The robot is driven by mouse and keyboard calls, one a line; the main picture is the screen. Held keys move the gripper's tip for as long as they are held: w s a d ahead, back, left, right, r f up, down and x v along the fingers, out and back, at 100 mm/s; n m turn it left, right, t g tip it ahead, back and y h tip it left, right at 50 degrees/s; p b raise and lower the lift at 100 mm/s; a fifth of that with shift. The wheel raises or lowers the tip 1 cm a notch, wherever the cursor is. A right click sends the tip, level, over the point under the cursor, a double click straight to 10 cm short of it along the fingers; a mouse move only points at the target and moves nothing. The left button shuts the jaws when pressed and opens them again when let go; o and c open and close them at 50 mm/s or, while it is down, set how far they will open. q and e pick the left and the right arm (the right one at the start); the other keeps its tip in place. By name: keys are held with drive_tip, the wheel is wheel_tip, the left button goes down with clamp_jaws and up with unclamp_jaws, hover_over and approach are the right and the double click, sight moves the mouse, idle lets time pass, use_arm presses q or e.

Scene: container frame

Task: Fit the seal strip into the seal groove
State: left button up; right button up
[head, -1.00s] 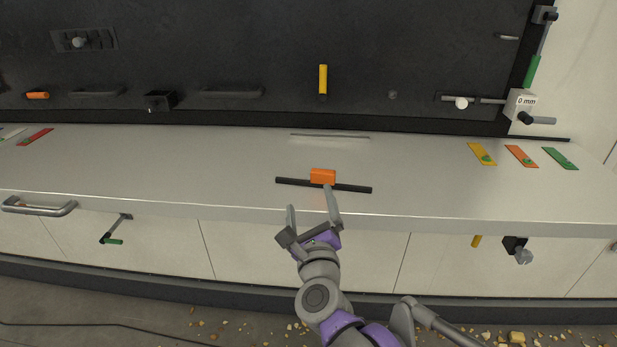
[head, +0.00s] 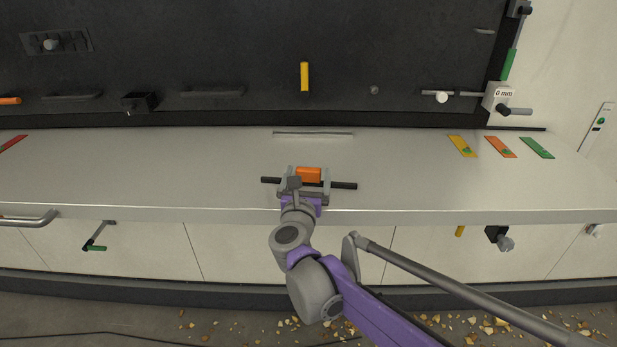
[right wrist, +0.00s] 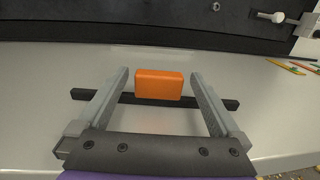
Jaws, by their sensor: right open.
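The seal strip (head: 343,185) is a thin black bar with an orange block (head: 309,174) on its middle. It lies on the grey counter, roughly parallel to the front edge. My right gripper (head: 308,170) is open, its fingers on either side of the orange block. In the right wrist view the strip (right wrist: 230,104) and block (right wrist: 159,85) show between the fingers, with gaps at both sides of the block. A narrow groove-like line (head: 313,133), likely the seal groove, runs along the counter behind the strip. My left gripper is not in view.
A dark upright panel (head: 220,50) with a yellow handle (head: 304,76) and other fittings stands behind the counter (head: 150,180). Yellow, orange and green tags (head: 500,147) lie at the right. The counter between strip and groove is clear.

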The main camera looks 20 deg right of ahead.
drive_tip(key=shift+x, duration=1.1)
drive_tip(key=shift+s, duration=0.1)
drive_tip(key=shift+c, duration=0.3)
drive_tip(key=c, duration=1.3)
